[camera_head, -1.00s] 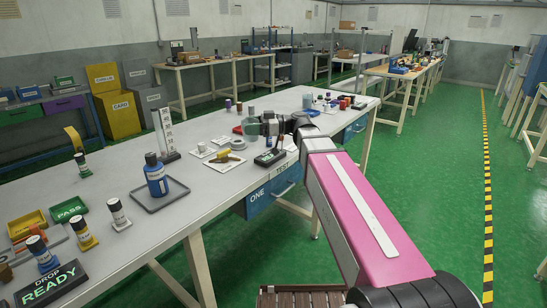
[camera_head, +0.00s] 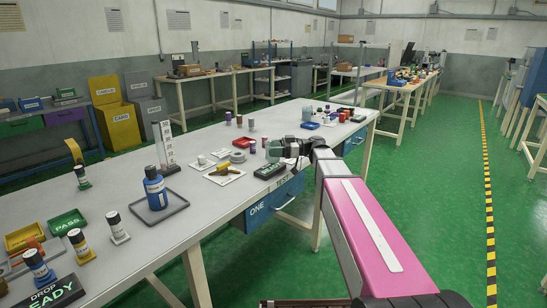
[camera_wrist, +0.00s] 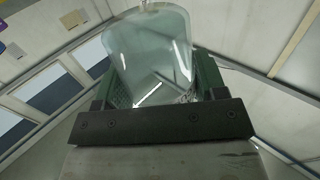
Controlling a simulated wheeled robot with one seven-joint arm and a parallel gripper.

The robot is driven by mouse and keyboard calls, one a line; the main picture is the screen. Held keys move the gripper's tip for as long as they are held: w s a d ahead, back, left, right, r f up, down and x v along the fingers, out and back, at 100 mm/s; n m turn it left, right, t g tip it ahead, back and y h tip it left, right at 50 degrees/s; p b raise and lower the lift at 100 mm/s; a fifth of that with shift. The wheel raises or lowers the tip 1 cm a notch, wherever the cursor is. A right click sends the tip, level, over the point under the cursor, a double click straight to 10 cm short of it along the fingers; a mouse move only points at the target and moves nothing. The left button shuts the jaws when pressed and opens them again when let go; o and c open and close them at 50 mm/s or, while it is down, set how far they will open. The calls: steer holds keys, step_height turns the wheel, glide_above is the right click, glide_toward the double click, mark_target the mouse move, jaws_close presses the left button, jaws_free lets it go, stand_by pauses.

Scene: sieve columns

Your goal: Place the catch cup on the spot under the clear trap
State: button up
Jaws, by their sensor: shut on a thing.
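My gripper (camera_head: 276,150) is above the front right part of the long white table (camera_head: 215,205), just beyond the black TEST sign (camera_head: 270,171). In the wrist view my gripper (camera_wrist: 152,88) is shut on a clear, rounded cup (camera_wrist: 148,45), apparently the catch cup, with a green-padded finger on each side of it. The cup looks empty. In the head view the cup is small and hard to tell from the fingers. I cannot make out the clear trap or the spot under it in either view.
A blue bottle (camera_head: 155,189) stands in a grey tray (camera_head: 172,211). A tall white marked stand (camera_head: 164,147) is behind it. A yellow tool (camera_head: 229,171) lies on a white sheet near my gripper. Green PASS (camera_head: 68,222) and yellow (camera_head: 25,235) trays are at left.

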steer(key=shift+f, duration=1.65)
steer(key=shift+f, duration=0.1)
steer(key=o, duration=1)
steer(key=shift+c, duration=0.2)
